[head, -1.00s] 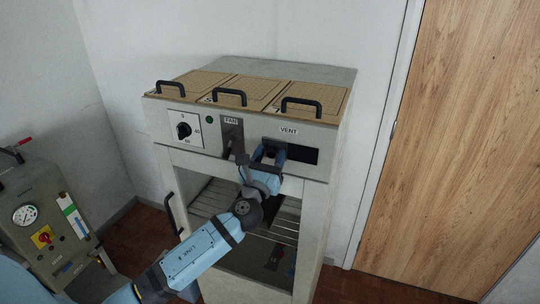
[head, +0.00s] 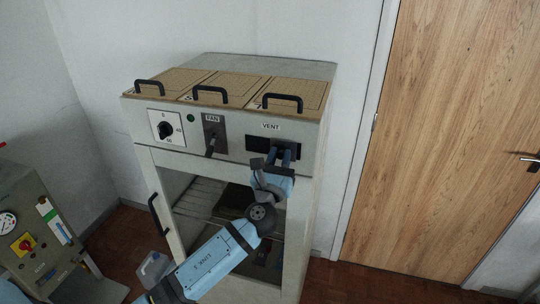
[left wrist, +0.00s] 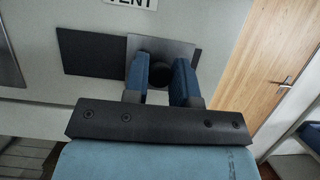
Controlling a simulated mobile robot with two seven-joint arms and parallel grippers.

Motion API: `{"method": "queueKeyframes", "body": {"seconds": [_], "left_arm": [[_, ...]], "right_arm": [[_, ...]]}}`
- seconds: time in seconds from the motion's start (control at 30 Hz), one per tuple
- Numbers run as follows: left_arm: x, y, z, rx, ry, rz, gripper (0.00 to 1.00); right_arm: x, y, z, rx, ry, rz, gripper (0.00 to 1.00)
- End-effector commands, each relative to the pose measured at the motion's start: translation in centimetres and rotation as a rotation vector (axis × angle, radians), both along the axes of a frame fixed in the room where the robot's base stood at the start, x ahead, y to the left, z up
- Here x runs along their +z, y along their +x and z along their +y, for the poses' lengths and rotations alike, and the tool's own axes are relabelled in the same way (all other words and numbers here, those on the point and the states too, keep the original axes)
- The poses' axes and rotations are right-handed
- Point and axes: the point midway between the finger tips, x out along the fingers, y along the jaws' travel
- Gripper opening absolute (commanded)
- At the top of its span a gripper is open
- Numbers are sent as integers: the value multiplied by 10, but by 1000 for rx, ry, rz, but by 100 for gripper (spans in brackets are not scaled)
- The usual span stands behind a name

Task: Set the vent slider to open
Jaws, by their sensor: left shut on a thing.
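The vent slider is a dark knob (left wrist: 160,76) on a grey plate (left wrist: 165,47), seen in the left wrist view. It sits toward the right end of a dark slot (left wrist: 90,53) under the VENT label (head: 271,126). More dark slot shows to its left; only a thin strip shows to its right. My left gripper (head: 284,153) is shut on the knob, with one blue finger on each side of it, as the left wrist view (left wrist: 160,82) also shows. In the head view my fingers mostly hide the knob. My right gripper is not in view.
Left of the slot are a FAN lever (head: 210,147) and a round dial (head: 165,130). Lids with black handles (head: 282,101) top the cabinet (head: 315,150). A gauge box (head: 35,235) stands at lower left. A wooden door (head: 450,150) is at right.

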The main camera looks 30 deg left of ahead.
Motion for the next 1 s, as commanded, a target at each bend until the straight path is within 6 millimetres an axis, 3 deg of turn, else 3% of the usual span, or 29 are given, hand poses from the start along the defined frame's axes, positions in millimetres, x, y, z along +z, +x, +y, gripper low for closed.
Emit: {"method": "queueKeyframes", "body": {"seconds": [0.17, 0.2, 0.27, 0.67, 1.0], "left_arm": [[0, 0, -2, -6, -1, 1, 0], [-1, 0, -2, -6, -1, 1, 34], [-1, 0, -2, -5, -1, 1, 48], [-5, -7, -2, -4, -1, 2, 49], [-35, -70, -19, -6, -3, 3, 49]], "right_arm": [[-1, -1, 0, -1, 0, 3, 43], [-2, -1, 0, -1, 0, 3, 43], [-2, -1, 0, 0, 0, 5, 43], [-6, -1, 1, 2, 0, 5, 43], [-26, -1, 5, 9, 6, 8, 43]]}}
